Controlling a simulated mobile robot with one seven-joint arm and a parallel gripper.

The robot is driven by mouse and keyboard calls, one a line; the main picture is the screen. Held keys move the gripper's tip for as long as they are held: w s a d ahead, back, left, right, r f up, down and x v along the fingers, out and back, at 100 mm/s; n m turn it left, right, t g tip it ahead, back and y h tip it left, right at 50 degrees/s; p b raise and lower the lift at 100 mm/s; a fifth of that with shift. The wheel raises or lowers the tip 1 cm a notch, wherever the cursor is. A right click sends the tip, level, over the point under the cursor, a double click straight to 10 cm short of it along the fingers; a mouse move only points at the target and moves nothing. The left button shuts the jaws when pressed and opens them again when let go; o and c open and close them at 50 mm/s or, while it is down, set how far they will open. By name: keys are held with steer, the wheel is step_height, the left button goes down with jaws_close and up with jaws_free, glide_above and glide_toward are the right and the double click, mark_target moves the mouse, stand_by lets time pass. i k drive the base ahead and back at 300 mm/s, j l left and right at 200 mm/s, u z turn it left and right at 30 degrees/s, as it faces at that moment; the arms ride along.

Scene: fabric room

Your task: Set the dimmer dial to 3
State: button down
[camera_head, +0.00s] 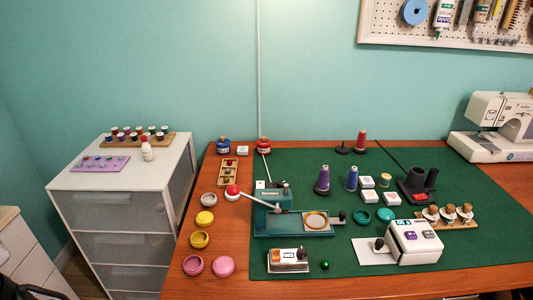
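No dial with a readable number scale can be made out, so I cannot tell for certain which part is the dimmer dial. A small box with an orange switch and a white label (289,258) sits at the front of the green mat. A white device (415,243) on the right has a dark round knob (379,243) on its left side. A teal machine (291,222) has another dark knob (342,216) at its right end and a red-ball lever (232,190). My gripper is not in view.
Thread cones (322,182), small white boxes and a dark stand (416,187) are on the green mat (460,257). A green ball (325,265) lies near the front. A sewing machine (495,126) stands at the back right.

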mark_target(281, 184)
steer(key=i+l+u, duration=0.15)
steer(key=l, duration=0.25)
steer(key=i+l+u, duration=0.15)
steer(key=l, duration=0.25)
steer(key=l+u, duration=0.2)
steer(key=l, duration=0.25)
steer(key=k+j+z, duration=0.15)
steer(key=j, duration=0.2)
steer(key=k+j+z, duration=0.2)
steer(key=j, duration=0.15)
steer(key=k+j+z, duration=0.15)
steer(key=j, duration=0.15)
steer(key=i, duration=0.4)
